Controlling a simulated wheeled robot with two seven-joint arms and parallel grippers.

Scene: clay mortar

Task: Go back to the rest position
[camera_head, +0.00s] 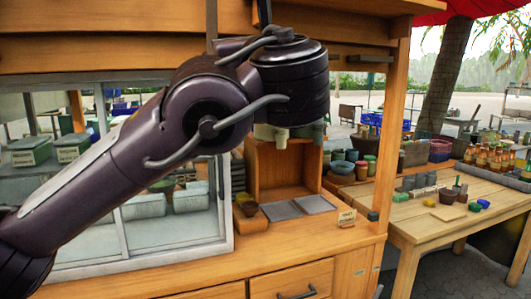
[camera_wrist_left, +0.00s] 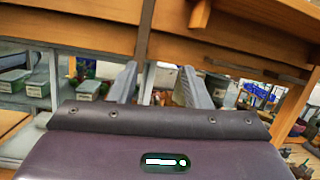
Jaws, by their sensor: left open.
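My left arm comes in from the left in the head view and is raised high in front of the wooden stall, its wrist near the top middle. The left gripper's fingers cannot be made out there. In the left wrist view the left gripper (camera_wrist_left: 157,72) shows two grey fingers standing well apart, with nothing between them. A small brown bowl (camera_head: 249,208) stands on the stall counter, below and clear of my arm. My right gripper is in neither view.
The stall counter (camera_head: 290,243) has a glass case (camera_head: 165,235) at its left. An overhead wooden beam (camera_wrist_left: 90,30) shows close above the gripper. A wooden table (camera_head: 425,222) with jars, bottles and small pots stands at the right. My arm hides part of the stall.

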